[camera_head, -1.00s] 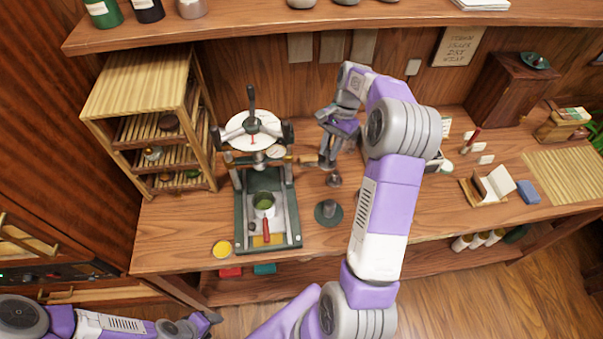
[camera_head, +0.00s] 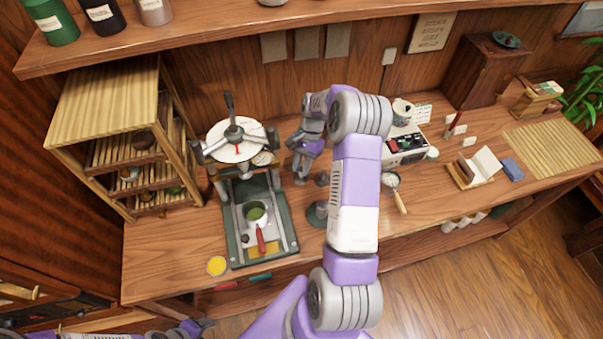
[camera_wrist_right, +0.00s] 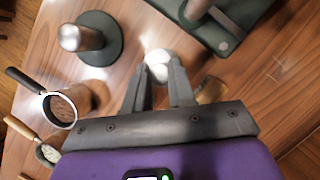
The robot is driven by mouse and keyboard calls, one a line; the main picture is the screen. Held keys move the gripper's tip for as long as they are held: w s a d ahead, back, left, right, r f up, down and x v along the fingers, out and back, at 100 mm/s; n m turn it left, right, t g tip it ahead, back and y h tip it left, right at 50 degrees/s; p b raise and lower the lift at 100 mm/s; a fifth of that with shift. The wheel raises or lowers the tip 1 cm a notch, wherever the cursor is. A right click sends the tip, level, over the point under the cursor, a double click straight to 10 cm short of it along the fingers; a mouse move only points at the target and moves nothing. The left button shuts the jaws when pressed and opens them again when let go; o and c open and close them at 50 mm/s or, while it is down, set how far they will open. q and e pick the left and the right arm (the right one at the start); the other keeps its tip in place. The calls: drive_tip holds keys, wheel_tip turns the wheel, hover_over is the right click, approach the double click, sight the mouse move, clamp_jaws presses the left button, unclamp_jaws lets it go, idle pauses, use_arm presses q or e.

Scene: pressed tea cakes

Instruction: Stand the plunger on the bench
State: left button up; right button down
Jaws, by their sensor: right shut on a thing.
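My right gripper (camera_head: 301,174) is low over the bench, just right of the press. In the right wrist view its fingers (camera_wrist_right: 160,85) are shut on a pale, rounded metal piece, which I take to be the plunger (camera_wrist_right: 158,60). Most of the plunger is hidden by the fingers, and I cannot tell whether it touches the bench (camera_head: 160,255) or how far it tilts. My left gripper (camera_head: 203,326) is at the lower left edge of the head view, dark and partly cut off; its jaws are unclear.
The press (camera_head: 236,235) stands left of my right gripper. A metal-handled tool with a round green base (camera_wrist_right: 97,50) stands nearby, beside a dark-handled cup (camera_wrist_right: 62,108). A strainer (camera_head: 398,198) lies right of my arm. The bamboo rack (camera_head: 105,95) is at left.

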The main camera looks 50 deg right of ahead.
sight(298, 179)
drive_tip(key=shift+f, duration=2.15)
drive_tip(key=shift+f, duration=0.15)
drive_tip(key=c, duration=1)
unclamp_jaws()
drive_tip(key=shift+o, duration=0.2)
